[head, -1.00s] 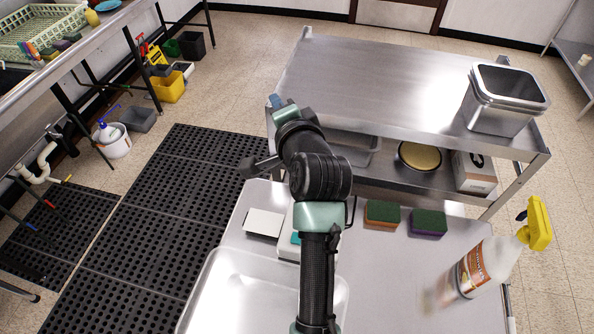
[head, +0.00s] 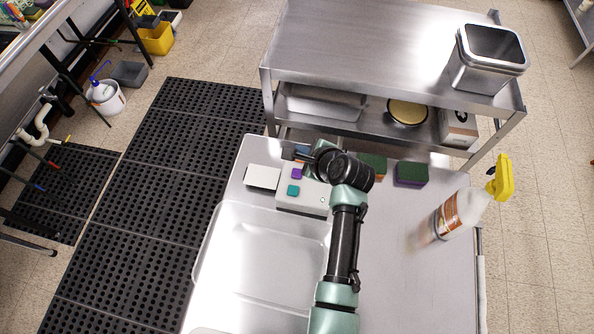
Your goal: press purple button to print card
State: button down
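The purple button (head: 297,174) is on a light grey box (head: 305,203) lying on the near metal table. A teal button (head: 293,190) sits just below it on the same box. A white card-like slab (head: 263,177) lies to the left of the box. My arm reaches over the right part of the box and hides some of it. My gripper (head: 303,154) is just beyond the purple button, apart from it in the picture. Its fingers are too small and partly hidden, so I cannot tell whether they are open.
A shallow metal tray (head: 208,245) is in front of the box. Sponges (head: 411,175) and a spray bottle (head: 462,212) stand to the right. A steel cart (head: 370,40) with a metal container (head: 487,75) stands behind. The table's right part is mostly clear.

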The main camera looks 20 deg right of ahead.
jog(key=b, duration=0.7)
send_over(300, 176)
notch_tip(300, 176, down, 7)
jog(key=shift+f, duration=0.1)
jog(key=shift+f+b, duration=0.4)
jog(key=shift+f, duration=0.25)
dwell(1.0)
jog(key=shift+f, duration=0.45)
jog(key=shift+f+b, duration=0.45)
jog(key=shift+f, duration=0.05)
dwell(0.5)
jog(key=shift+r, duration=0.1)
jog(key=shift+r+p, duration=0.85)
jog(key=shift+p, duration=0.2)
